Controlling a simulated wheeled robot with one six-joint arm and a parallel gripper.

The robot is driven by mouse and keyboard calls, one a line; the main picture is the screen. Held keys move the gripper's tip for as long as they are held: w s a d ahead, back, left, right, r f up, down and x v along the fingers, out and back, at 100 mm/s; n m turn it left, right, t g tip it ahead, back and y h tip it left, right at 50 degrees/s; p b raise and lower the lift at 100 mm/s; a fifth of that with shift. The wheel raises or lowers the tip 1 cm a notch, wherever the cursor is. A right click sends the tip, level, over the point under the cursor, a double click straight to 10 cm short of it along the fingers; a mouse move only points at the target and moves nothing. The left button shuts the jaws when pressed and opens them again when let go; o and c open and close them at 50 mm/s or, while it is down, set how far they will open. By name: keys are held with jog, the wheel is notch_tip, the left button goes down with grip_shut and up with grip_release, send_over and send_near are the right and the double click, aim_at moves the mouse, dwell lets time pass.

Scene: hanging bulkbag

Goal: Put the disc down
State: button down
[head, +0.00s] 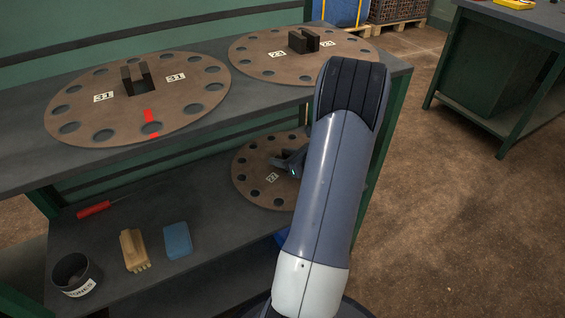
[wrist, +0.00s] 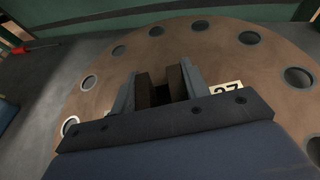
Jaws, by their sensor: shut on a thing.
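A brown round disc (head: 250,172) with a ring of holes is at the lower shelf (head: 125,275), partly hidden behind my arm. It looks flat and level; I cannot tell whether it rests on the shelf or hangs just above it. My gripper (head: 291,161) is at the disc's middle, shut on its dark upright handle. In the wrist view, the fingers of my gripper (wrist: 160,85) stand on both sides of the handle (wrist: 174,82). The same disc (wrist: 215,48) fills most of that view, with a white label reading 27 at right.
Two similar discs, one at left (head: 190,92) with a red mark and one at right (head: 262,62), lie on the upper shelf (head: 30,165). The lower shelf holds a brush (head: 133,250), blue block (head: 178,241), dark pot (head: 75,275) and red-handled tool (head: 94,209).

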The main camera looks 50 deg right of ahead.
jog(key=shift+f, duration=0.5)
jog(key=shift+f, duration=0.1)
jog(key=c, duration=0.8)
grip_release()
jog(key=shift+f, duration=0.1)
jog(key=shift+o, duration=0.2)
jog(key=shift+r, duration=0.25)
jog(key=p+v, duration=0.3)
jog(key=v, duration=0.9)
jog(key=shift+f, duration=0.1)
